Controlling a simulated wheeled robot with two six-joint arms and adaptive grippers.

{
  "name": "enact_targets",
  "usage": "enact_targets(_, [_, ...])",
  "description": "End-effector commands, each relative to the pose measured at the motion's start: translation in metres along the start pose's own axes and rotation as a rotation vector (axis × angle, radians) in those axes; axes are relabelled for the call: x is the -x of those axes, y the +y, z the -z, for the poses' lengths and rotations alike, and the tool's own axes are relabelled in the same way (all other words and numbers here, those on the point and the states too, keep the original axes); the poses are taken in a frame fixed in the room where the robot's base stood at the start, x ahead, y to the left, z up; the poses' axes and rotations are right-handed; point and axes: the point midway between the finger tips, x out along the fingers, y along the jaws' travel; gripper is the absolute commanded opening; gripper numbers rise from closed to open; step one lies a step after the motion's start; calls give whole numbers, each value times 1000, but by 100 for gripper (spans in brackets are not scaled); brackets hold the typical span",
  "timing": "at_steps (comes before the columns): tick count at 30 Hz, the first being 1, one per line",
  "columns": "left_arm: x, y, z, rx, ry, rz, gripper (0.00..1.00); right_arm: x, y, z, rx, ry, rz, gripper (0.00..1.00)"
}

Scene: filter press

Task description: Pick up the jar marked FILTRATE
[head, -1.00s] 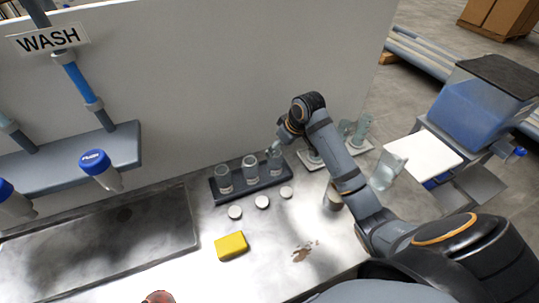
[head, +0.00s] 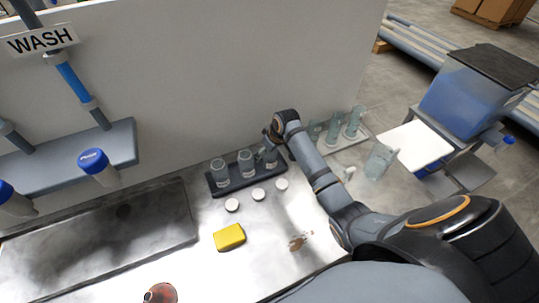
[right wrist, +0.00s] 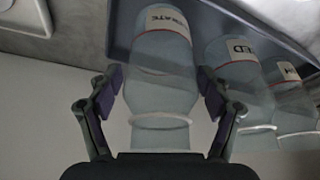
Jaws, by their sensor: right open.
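A clear glass jar (right wrist: 160,85) stands in the dark tray (right wrist: 228,22), between the fingers of my right gripper (right wrist: 160,92). Its label is only partly legible and seems to end in "ATE". The fingers are open, one on each side of the jar, with a gap visible. In the head view this is the right-hand jar (head: 270,158) of the row, partly hidden by my right gripper (head: 268,148). Two similar jars stand beside it, the middle one (head: 246,163) and the left one (head: 220,173). My left gripper is not in view.
Several white lids (head: 258,195) lie in front of the tray. A yellow sponge (head: 229,237) and a brown spill (head: 298,242) are nearer. Glass vessels (head: 354,122) stand on a pale tray at right, and a glass beaker (head: 379,161) stands nearby. A wall rises behind.

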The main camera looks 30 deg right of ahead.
Motion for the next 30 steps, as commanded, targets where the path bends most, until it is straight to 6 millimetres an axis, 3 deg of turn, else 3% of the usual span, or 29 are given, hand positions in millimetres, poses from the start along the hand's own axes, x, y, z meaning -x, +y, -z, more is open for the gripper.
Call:
enact_targets(2, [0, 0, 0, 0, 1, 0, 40, 0, 0, 0, 0, 0, 0, 79])
enact_targets(15, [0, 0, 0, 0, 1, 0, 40, 0, 0, 0, -1, 0, 0, 20])
enact_targets(25, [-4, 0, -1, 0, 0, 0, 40, 5, 0, 2, 0, 2, 0, 20])
enact_targets(30, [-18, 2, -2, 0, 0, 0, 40, 29, 1, 13, 2, 7, -3, 20])
